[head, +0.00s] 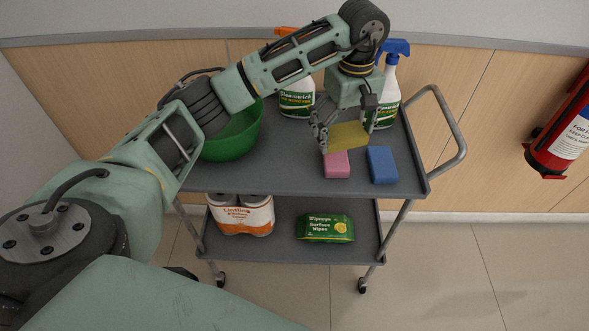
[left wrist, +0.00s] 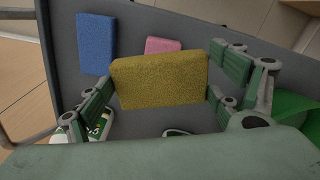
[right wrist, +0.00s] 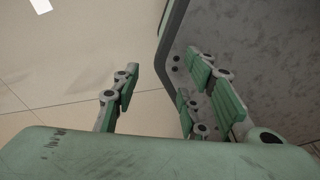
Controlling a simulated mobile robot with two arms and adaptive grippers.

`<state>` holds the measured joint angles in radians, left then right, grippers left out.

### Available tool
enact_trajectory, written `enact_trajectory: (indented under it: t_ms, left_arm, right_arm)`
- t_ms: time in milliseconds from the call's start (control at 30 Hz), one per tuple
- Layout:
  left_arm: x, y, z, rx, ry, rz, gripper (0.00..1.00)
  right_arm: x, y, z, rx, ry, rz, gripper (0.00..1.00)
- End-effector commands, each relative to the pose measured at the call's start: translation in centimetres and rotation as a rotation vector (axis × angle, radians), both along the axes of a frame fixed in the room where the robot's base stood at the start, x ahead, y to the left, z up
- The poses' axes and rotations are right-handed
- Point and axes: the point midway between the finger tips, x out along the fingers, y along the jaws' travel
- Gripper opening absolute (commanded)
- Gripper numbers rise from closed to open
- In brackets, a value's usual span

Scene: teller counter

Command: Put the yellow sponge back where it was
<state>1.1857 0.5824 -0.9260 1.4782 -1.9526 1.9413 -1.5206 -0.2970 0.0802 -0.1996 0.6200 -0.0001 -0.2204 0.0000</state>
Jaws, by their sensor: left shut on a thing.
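The yellow sponge (head: 347,136) is held in my left gripper (head: 346,124) over the cart's top shelf. In the left wrist view the yellow sponge (left wrist: 160,80) spans between the fingers of my left gripper (left wrist: 158,88), which is shut on it. In the head view it partly covers the far end of a pink sponge (head: 337,165). A blue sponge (head: 382,165) lies to the right of the pink one. My right gripper (right wrist: 155,100) shows only in the right wrist view, with its fingers apart and nothing between them.
The grey cart (head: 290,170) holds a green bowl (head: 232,138) and two spray bottles (head: 296,98) (head: 389,90) at the back. Its lower shelf holds kitchen rolls (head: 240,215) and a wipes pack (head: 325,228). A fire extinguisher (head: 560,140) hangs at the right.

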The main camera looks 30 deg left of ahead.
Motion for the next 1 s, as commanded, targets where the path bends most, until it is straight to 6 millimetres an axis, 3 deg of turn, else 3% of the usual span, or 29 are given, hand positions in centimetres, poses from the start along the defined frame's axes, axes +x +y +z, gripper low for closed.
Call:
enact_trajectory:
  t_ms: [167,600,800,1000]
  left_arm:
    - [-0.1,1.4,0.1,0.002,0.005,0.049,0.52]
    - [-4.0,9.6,-5.3,0.002,0.004,0.045,0.52]
    - [-4.4,10.5,-6.4,0.001,0.002,0.042,0.52]
    - [-4.5,10.5,-9.3,0.0,0.004,0.042,0.52]
  right_arm:
    - [-1.1,-0.7,0.0,-0.009,0.017,-0.001,0.4]
    - [-0.2,0.0,1.9,0.0,0.001,-0.001,0.4]
    - [-0.2,0.7,2.2,0.008,0.001,0.0,0.4]
    - [-0.2,0.7,2.9,0.009,0.001,0.001,0.4]
